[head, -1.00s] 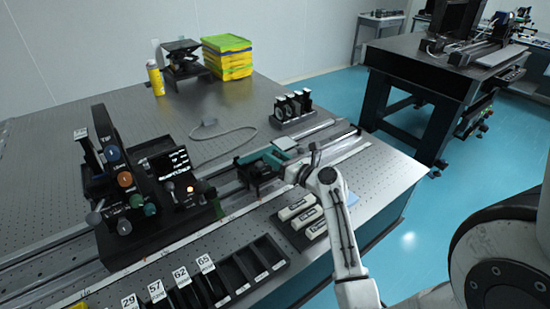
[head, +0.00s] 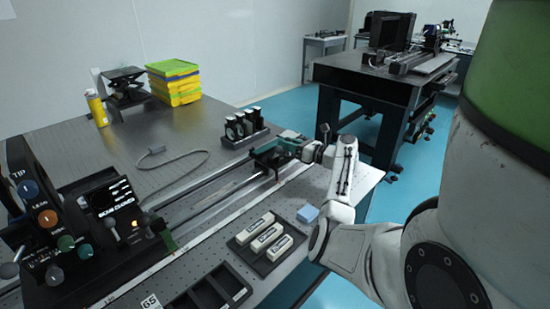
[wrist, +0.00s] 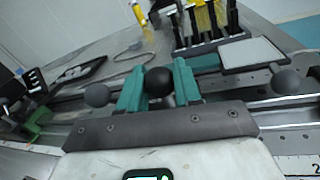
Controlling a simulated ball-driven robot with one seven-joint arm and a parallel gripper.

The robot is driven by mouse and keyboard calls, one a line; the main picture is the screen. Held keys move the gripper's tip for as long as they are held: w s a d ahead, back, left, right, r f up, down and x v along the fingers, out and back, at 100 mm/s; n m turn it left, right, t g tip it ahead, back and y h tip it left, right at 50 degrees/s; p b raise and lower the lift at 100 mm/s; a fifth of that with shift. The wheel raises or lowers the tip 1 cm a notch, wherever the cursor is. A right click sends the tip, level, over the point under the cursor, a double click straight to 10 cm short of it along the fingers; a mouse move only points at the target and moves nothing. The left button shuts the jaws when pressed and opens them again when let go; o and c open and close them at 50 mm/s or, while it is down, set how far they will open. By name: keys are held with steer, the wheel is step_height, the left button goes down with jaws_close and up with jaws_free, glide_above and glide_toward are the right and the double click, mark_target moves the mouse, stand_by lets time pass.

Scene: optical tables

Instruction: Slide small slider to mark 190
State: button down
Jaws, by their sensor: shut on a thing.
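The small slider (head: 268,162) is a dark carriage on the twin rails, near their far right end in the head view. My gripper (head: 289,142) reaches it from the right, its teal fingers over the carriage. In the wrist view, my gripper (wrist: 159,80) is shut on the slider's black ball knob (wrist: 159,83), one teal finger on each side. A pale scale strip (head: 190,243) runs along the near side of the rails. Its marks are too small to read in the head view, and mark 190 cannot be made out.
A dark console with coloured knobs (head: 96,222) stands at the rails' left end. A black holder (head: 246,128) with upright pieces stands behind the slider. A tray with white blocks (head: 264,238) and a blue block (head: 308,213) lie in front. A loose cable (head: 165,157) lies behind the rails.

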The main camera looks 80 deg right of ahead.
steer(key=shift+s+d+b, duration=0.25)
steer(key=shift+s+d, duration=0.15)
steer(key=shift+d, duration=0.25)
steer(key=shift+s+d+b, duration=0.2)
steer(key=shift+s+d, duration=0.2)
steer(key=shift+d, duration=0.2)
steer(key=c, duration=0.8)
jaws_free()
steer(key=v, duration=1)
steer(key=shift+s+a+p, duration=0.15)
steer(key=shift+s+p, duration=0.15)
